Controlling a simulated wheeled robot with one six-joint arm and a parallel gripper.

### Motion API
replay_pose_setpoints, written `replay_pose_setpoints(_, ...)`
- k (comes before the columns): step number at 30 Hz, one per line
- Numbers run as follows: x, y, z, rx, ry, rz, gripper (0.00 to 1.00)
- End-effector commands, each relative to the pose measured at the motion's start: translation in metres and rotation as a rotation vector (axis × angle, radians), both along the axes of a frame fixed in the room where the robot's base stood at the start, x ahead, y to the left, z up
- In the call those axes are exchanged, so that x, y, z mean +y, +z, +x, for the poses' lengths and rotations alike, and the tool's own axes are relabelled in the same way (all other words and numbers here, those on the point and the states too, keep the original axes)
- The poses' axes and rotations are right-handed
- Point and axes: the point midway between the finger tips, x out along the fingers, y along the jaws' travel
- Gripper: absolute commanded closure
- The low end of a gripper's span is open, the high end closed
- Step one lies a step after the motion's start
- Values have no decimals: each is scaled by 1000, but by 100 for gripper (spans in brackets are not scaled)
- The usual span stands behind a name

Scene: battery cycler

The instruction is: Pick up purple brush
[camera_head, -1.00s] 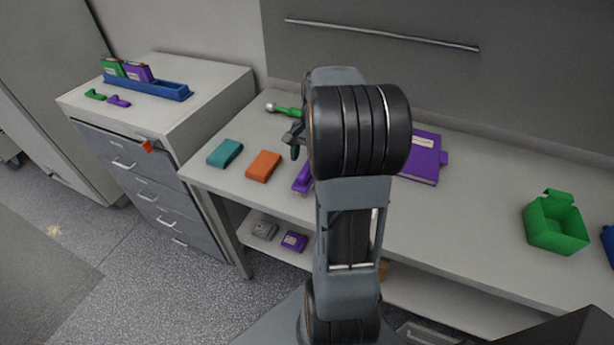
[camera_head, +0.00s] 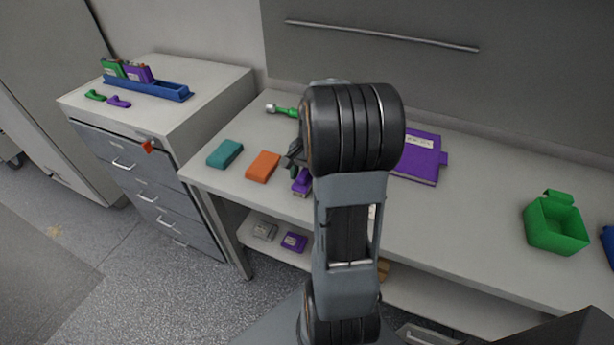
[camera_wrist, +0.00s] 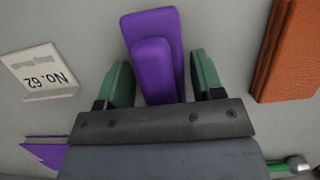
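The purple brush (camera_head: 302,183) lies on the workbench near its front edge, right of the orange block. It is partly hidden by my arm in the head view. In the wrist view the purple brush (camera_wrist: 155,50) reaches in between the two green fingers of my gripper (camera_wrist: 163,78). My gripper is open, with a gap on each side of the brush. In the head view my gripper (camera_head: 293,162) is just above the brush, its fingertips partly hidden.
An orange block (camera_head: 263,166) and a teal block (camera_head: 225,153) lie to the left. A green-handled tool (camera_head: 283,110) lies behind. A purple book (camera_head: 421,158) and a green bin (camera_head: 555,225) are to the right. A "No. 62" card (camera_wrist: 42,72) lies near the brush.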

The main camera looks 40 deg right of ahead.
Motion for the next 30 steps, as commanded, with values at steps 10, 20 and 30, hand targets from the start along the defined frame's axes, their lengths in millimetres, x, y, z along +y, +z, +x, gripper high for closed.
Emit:
replay_pose_setpoints(10, 0, 0, 0, 0, 0, 0, 72)
replay_pose_setpoints(20, 0, 1, 0, 0, 0, -1, 81)
replay_pose_setpoints(30, -1, 32, 1, -4, -1, -3, 81)
